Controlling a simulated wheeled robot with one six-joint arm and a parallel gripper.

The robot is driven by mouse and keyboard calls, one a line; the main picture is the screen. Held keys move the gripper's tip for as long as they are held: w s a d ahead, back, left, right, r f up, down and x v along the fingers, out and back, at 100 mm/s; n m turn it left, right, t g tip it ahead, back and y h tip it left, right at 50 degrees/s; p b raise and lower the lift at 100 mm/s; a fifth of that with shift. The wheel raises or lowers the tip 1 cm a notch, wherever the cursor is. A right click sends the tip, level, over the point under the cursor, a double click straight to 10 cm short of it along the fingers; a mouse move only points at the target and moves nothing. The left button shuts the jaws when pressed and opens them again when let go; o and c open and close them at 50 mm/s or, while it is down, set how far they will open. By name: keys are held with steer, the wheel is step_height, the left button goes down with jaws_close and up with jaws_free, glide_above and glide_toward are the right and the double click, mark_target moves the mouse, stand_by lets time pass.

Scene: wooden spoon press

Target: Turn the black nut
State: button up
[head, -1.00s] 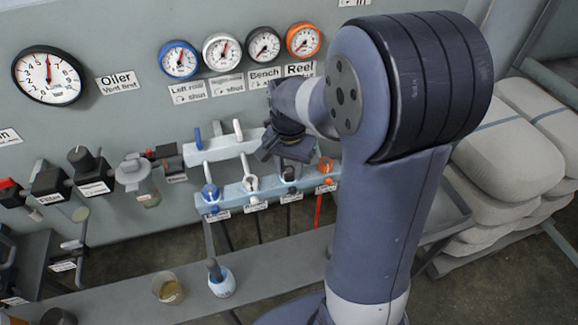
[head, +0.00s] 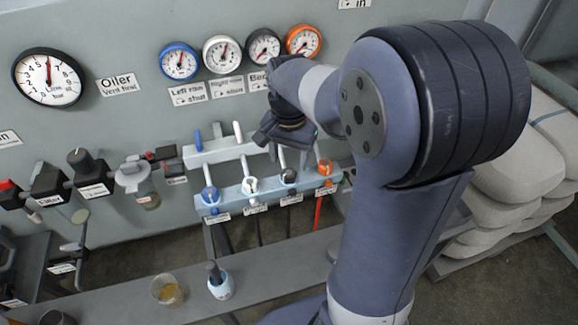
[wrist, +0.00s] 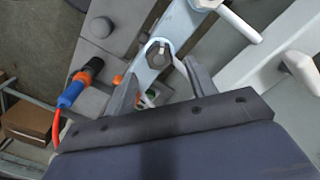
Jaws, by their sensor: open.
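The black nut (head: 289,176) sits on the light blue manifold bar (head: 234,193), third from the left, between a white nut (head: 250,185) and an orange one (head: 325,167). In the wrist view a dark hex nut (wrist: 160,52) lies just beyond the fingertips, roughly between them. My gripper (head: 280,138) is above the manifold and apart from the black nut. In the wrist view my gripper (wrist: 161,82) shows two spread fingers with nothing held between them. The orange nut is mostly hidden behind the left finger there.
Pale rods rise behind the nuts towards a rear bar (head: 215,150) with a blue and a white lever. Gauges line the wall above. A blue nut (head: 210,195) is at the left. A glass cup (head: 167,289) and a blue-white bottle (head: 220,281) stand on the front shelf.

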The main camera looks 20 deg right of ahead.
mark_target(288, 172)
step_height(288, 172, up, 6)
stand_by(0.5)
step_height(288, 172, down, 11)
steer(key=shift+r, duration=0.15)
stand_by(0.3)
steer(key=shift+r, duration=0.15)
steer(key=shift+f, duration=0.35)
steer(key=shift+r+n, duration=0.2)
steer(key=shift+n, duration=0.2)
steer(key=n, duration=0.5)
steer(key=shift+n, duration=0.3)
steer(key=n, duration=0.7)
steer(key=shift+a+b, duration=0.1)
steer(key=shift+b, duration=0.25)
step_height(288, 172, up, 10)
steer(key=shift+f, duration=0.25)
stand_by(0.3)
